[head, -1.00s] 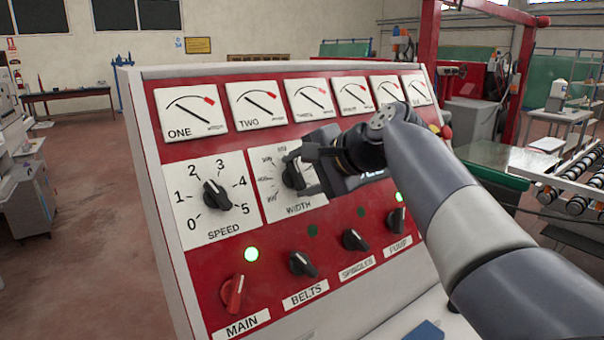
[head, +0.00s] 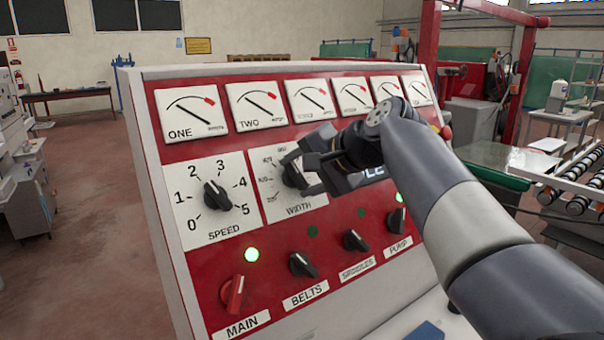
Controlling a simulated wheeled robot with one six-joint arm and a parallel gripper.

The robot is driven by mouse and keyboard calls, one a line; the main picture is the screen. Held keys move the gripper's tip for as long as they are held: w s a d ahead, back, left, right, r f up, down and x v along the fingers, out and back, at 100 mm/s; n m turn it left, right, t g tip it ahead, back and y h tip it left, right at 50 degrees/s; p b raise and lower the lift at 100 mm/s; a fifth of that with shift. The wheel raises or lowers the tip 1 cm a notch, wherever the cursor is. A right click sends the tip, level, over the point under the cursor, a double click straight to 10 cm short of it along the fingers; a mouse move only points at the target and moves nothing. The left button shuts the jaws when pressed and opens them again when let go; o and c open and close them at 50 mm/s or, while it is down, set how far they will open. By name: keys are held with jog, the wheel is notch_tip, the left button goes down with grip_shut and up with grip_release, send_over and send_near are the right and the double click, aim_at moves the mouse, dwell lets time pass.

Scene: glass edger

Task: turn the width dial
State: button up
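The width dial (head: 291,177) is a black knob on a white scale plate marked WIDTH, in the middle of the red control panel (head: 330,222). My gripper (head: 300,174) reaches it from the right. One finger shows above the dial and one below it to the right, spread apart. The right part of the knob is hidden by my gripper, and I cannot tell whether the fingers touch it. A dark display to the right of the dial is partly covered by my arm.
The speed dial (head: 216,195) is just left of the width plate. Below are the red main switch (head: 233,294) and the black belts (head: 302,264), spindles (head: 355,240) and pump (head: 397,219) switches. Several meters line the top. The floor at left is open.

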jog(key=o, duration=0.4)
jog(key=shift+r, duration=0.1)
jog(key=b+v, duration=0.1)
jog(key=v, duration=0.9)
jog(key=shift+s+d+r+b, duration=0.1)
jog(key=shift+s+d+b, duration=0.15)
jog(key=shift+b, duration=0.05)
jog(key=p+x, duration=0.1)
jog(key=x, duration=1)
jog(key=shift+p, duration=0.3)
jog(key=shift+s+r, duration=0.1)
